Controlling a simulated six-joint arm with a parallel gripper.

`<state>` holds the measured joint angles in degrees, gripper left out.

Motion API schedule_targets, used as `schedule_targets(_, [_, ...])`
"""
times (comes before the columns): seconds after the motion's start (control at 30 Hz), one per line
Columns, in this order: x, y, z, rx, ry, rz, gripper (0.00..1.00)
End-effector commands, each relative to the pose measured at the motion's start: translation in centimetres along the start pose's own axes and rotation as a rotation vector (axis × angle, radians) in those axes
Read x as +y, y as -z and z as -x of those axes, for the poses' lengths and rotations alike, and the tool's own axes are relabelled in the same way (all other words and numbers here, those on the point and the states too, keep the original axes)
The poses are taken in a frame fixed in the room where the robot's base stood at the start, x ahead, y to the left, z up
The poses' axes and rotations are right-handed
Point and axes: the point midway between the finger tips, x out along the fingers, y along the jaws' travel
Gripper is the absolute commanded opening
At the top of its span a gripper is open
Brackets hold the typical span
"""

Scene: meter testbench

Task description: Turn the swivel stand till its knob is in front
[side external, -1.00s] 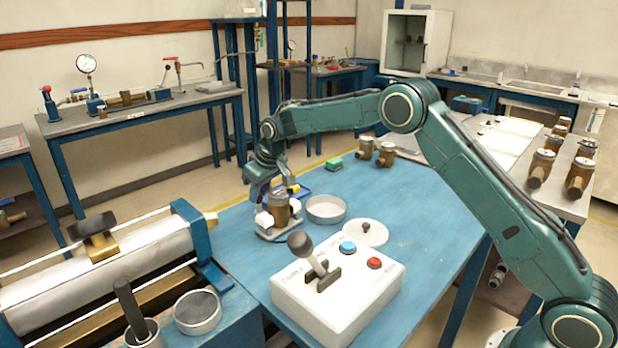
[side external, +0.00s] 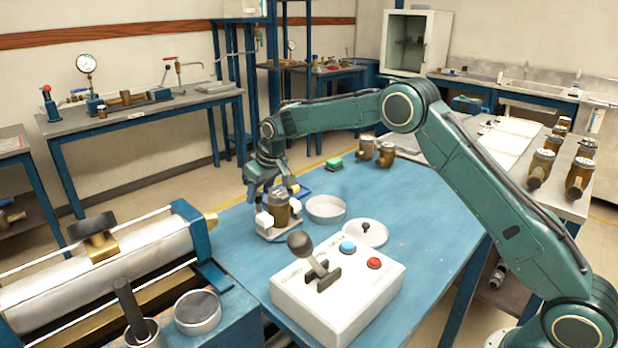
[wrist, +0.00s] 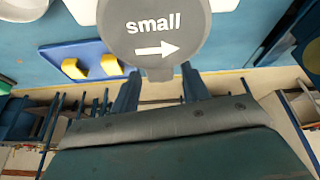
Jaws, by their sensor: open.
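A brass-coloured meter (side external: 279,209) with a grey top stands upright on a small pale base plate (side external: 270,236) at the far left part of the blue table. In the wrist view its round grey cap (wrist: 155,30) reads "small" with an arrow pointing right. My gripper (side external: 279,206) is lowered over the meter, with its pale fingertips on either side and its jaws open. I cannot tell whether they touch it. The base plate may be the swivel stand; most of it is hidden, and I cannot make out a knob on it.
A shallow grey dish (side external: 325,208) and a round white lid with a small knob (side external: 366,236) lie right of the meter. A white control box (side external: 338,284) with a lever stands in front. A blue pad with yellow blocks (wrist: 75,68) lies close by. The table's right middle is clear.

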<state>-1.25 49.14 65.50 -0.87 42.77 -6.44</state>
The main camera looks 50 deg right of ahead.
Motion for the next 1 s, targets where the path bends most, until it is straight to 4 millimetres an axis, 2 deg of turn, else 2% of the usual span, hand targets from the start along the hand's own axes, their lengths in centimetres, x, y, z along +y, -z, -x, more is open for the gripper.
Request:
schedule_targets(0.17, [0.0,0.0,0.8,0.0,0.001,0.001,0.46])
schedule_targets(0.37, [0.0,0.1,3.0,0.003,0.0,0.001,0.46])
schedule_targets(0.8, [0.0,0.1,10.3,0.003,-0.001,-0.001,0.46])
schedule_targets(1.0, [0.0,0.0,12.7,0.002,-0.001,-0.001,0.46])
